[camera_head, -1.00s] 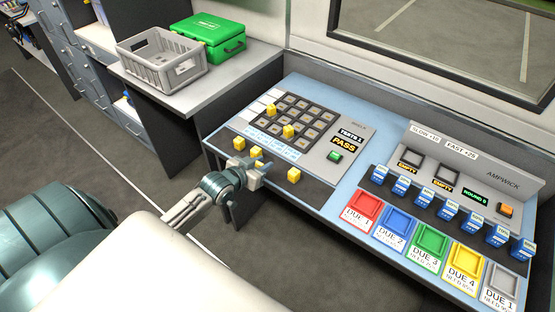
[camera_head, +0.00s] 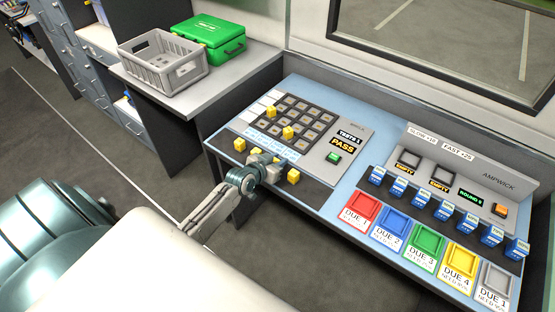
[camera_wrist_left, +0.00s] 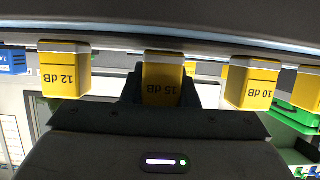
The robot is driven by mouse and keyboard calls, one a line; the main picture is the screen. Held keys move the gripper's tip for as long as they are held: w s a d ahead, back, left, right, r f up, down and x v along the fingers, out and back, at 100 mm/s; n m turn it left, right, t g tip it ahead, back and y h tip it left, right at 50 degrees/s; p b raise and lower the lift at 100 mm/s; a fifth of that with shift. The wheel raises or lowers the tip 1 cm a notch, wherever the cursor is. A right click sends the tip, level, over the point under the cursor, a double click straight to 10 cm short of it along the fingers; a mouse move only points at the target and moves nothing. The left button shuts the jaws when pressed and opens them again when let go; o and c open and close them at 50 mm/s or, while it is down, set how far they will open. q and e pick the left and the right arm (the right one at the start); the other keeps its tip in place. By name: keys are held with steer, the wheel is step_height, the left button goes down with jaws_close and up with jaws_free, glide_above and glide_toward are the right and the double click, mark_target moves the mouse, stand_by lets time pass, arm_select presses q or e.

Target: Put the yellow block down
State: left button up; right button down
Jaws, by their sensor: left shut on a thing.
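My left gripper (camera_head: 266,160) is over the front strip of the board on the blue-topped bench. It is shut on a yellow block marked 15 dB (camera_wrist_left: 162,82), which sits between the dark fingers in the left wrist view. The gripper mostly hides this block in the head view. Another yellow block marked 12 dB (camera_wrist_left: 65,72) is to its left in the wrist view, and one marked 10 dB (camera_wrist_left: 250,84) to its right. In the head view, loose yellow blocks stand left (camera_head: 239,144) and right (camera_head: 293,176) of the gripper. My right gripper is not in view.
A dark grid (camera_head: 300,118) behind the gripper holds two yellow blocks (camera_head: 271,111) (camera_head: 288,132). A PASS sign (camera_head: 344,145) and green button (camera_head: 333,157) are right of it. Coloured trays (camera_head: 396,221) and blue blocks stand farther right. A grey crate (camera_head: 160,75) is back left.

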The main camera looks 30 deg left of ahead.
arm_select(q)
steer(key=shift+f, duration=0.15)
steer(key=o, duration=0.6)
steer(key=shift+f, duration=0.1)
steer(key=shift+c, duration=0.2)
steer(key=o, duration=0.4)
steer(key=shift+o, duration=0.2)
steer(key=v, duration=0.1)
steer(key=b+v, duration=0.1)
steer(key=v, duration=0.2)
steer(key=shift+s+a+f+b, duration=0.15)
steer(key=shift+s+a+b, duration=0.1)
steer(key=shift+s+b, duration=0.15)
steer(key=v, duration=0.6)
steer(key=shift+r, duration=0.2)
